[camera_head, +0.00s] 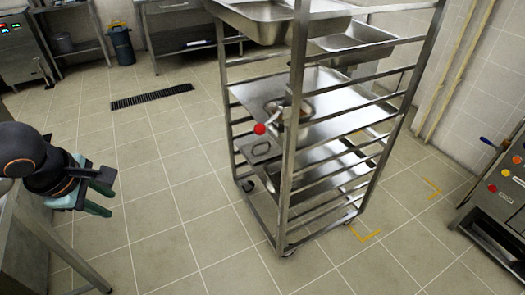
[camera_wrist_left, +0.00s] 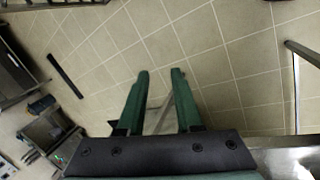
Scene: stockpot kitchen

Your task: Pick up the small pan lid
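My left gripper (camera_head: 103,192) is at the left of the head view, over the floor beside a steel table. In the left wrist view its two green fingers (camera_wrist_left: 160,72) are apart with nothing between them. A flat steel piece with a rounded rectangular outline (camera_head: 260,149) lies on a rack shelf; it may be the small pan lid, but I cannot tell for sure. A red ball-shaped knob (camera_head: 260,129) shows just above it, with a small metal item behind. The gripper is well to the left of the rack, apart from these. My right gripper is not in view.
The steel rack (camera_head: 292,165) stands mid-floor, with upright posts and several shelves; deep pans (camera_head: 262,22) sit on top. The steel table (camera_head: 22,225) edges the left. A machine with coloured buttons (camera_head: 505,190) stands at right. Tiled floor (camera_head: 165,215) between gripper and rack is clear.

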